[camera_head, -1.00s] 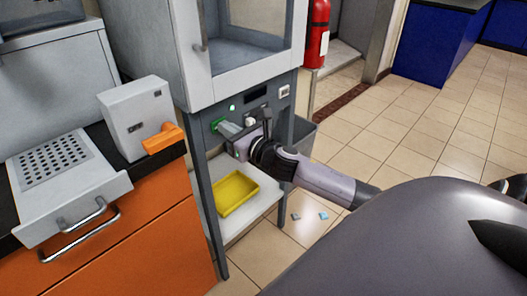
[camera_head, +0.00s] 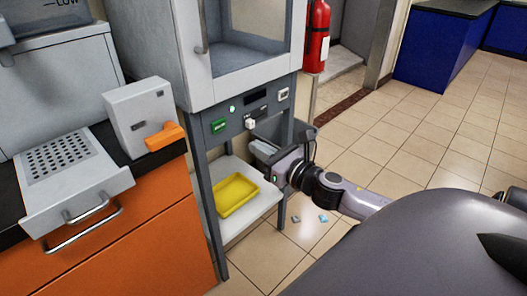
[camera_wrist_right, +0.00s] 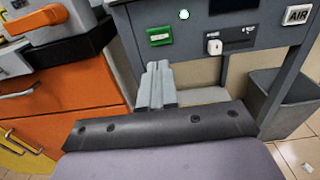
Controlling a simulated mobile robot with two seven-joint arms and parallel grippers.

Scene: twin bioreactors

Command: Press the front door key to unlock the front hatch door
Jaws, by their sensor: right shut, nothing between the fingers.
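A green key (camera_head: 219,125) with small, unreadable lettering is on the grey front panel (camera_head: 268,108) under the cabinet; it also shows in the wrist view (camera_wrist_right: 159,36). A small lit green lamp (camera_head: 232,109) is above and right of it. The front hatch door (camera_head: 250,62) has a pale frame, a window and a bar handle, and looks closed. My right gripper (camera_head: 262,152) is below and right of the key, apart from the panel. In the wrist view its fingers (camera_wrist_right: 157,82) are together and empty, pointing toward the key with a gap. My left gripper is not in view.
A yellow tray (camera_head: 236,194) lies on the lower shelf. A grey bin (camera_wrist_right: 285,100) stands right of the stand. An orange-handled box (camera_head: 140,115) is at left.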

